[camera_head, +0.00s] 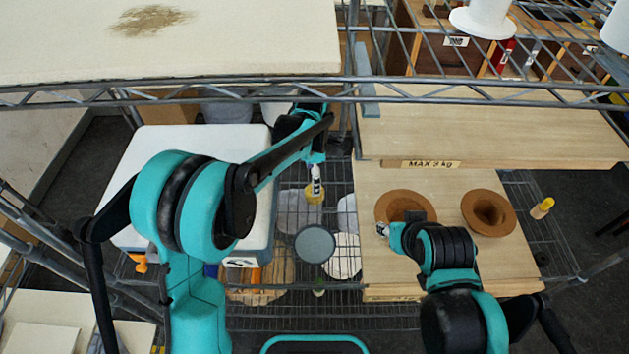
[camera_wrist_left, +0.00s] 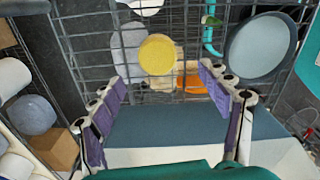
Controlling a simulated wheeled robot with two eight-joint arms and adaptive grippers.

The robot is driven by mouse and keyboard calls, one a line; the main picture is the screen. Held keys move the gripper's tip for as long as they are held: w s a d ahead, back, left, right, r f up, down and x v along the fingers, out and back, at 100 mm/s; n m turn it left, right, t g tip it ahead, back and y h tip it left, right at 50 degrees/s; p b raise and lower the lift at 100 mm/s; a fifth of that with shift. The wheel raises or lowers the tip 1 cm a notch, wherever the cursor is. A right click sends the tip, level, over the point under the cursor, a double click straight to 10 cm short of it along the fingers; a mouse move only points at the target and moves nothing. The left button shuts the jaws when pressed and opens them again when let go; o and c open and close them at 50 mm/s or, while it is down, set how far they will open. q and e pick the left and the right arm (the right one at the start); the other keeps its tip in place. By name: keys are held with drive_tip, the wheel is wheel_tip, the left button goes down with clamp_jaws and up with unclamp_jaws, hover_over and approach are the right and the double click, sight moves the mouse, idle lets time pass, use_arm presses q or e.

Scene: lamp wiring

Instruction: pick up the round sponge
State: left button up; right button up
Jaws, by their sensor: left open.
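The round sponge (camera_wrist_left: 157,54) is a yellow disc on the wire rack in the left wrist view. A yellow edge of it (camera_head: 315,198) shows in the head view beneath my left gripper (camera_head: 316,178). In the left wrist view my left gripper (camera_wrist_left: 163,77) is open, with nothing between its purple-padded fingers. The sponge appears beyond the fingertips, between their lines. My right gripper (camera_head: 384,231) is beside a brown hat-shaped object (camera_head: 407,204) on the wooden board; its fingers are too small to read.
A grey round disc (camera_head: 315,243) lies near the sponge, also in the left wrist view (camera_wrist_left: 260,47). A white box (camera_head: 150,160) stands left of my left gripper. A shelf edge (camera_head: 200,90) crosses above. A second brown object (camera_head: 488,212) is at right.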

use_arm(q)
drive_tip(key=shift+w+f, duration=0.2)
drive_tip(key=shift+f, duration=0.05)
wheel_tip(320, 180, down, 2)
drive_tip(key=shift+s+f+b, duration=0.15)
drive_tip(key=shift+f+b, duration=0.1)
drive_tip(key=shift+b, duration=0.25)
wheel_tip(320, 180, down, 5)
drive_tip(key=shift+d+r+b, duration=0.1)
drive_tip(key=shift+d+b, duration=0.05)
drive_tip(key=shift+b, duration=0.8)
drive_tip(key=c, duration=1)
